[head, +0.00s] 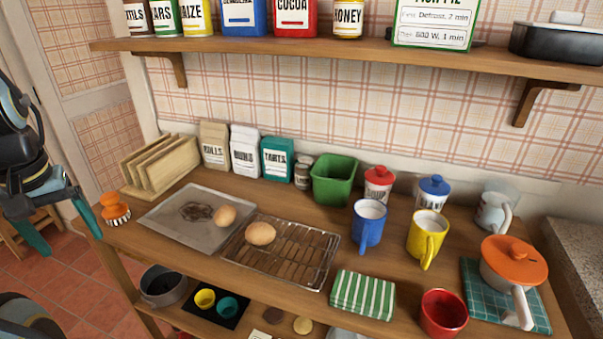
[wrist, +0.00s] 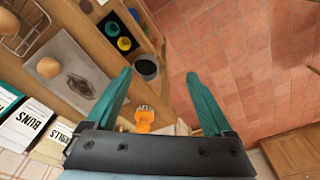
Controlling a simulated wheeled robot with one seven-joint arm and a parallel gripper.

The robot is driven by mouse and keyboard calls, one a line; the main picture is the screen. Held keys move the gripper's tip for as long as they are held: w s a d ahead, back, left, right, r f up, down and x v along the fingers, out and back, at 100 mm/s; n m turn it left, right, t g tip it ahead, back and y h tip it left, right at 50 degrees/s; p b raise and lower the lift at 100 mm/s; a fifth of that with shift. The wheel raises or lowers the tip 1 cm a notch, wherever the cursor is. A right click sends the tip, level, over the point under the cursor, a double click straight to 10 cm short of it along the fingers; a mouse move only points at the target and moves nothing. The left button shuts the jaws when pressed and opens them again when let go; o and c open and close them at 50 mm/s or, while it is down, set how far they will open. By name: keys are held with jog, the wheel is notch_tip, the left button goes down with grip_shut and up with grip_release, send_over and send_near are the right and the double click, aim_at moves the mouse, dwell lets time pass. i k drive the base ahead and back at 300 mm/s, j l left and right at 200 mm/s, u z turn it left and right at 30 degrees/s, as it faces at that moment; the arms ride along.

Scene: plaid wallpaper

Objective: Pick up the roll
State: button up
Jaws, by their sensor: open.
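Two round tan rolls are in view. One roll (head: 224,216) lies on the grey baking tray (head: 165,228), near its right edge, beside a dark stain. The other roll (head: 260,233) lies on the wire cooling rack (head: 290,262), near its back left. In the wrist view the tray roll (wrist: 48,67) is at the left, and the rack roll (wrist: 8,20) is partly cut off at the top left corner. My gripper (head: 72,246) is at the far left, off the table's left end and away from both rolls. Its teal fingers (wrist: 158,74) are apart with nothing held between them.
An orange brush (head: 115,210) stands at the table's left corner, close to my gripper. A wooden rack (head: 150,168) and paper bags stand behind the tray. Mugs and a green bin (head: 334,180) stand right of it. A shelf (head: 350,58) overhangs the back.

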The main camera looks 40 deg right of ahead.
aim_at(225, 216)
jog(key=z, duration=1.55)
jog(key=k+u, duration=0.15)
jog(key=u, duration=0.2)
jog(key=k+j+u, duration=0.1)
jog(key=u, duration=0.25)
jog(key=k+j+u, duration=0.1)
jog(key=u, duration=0.3)
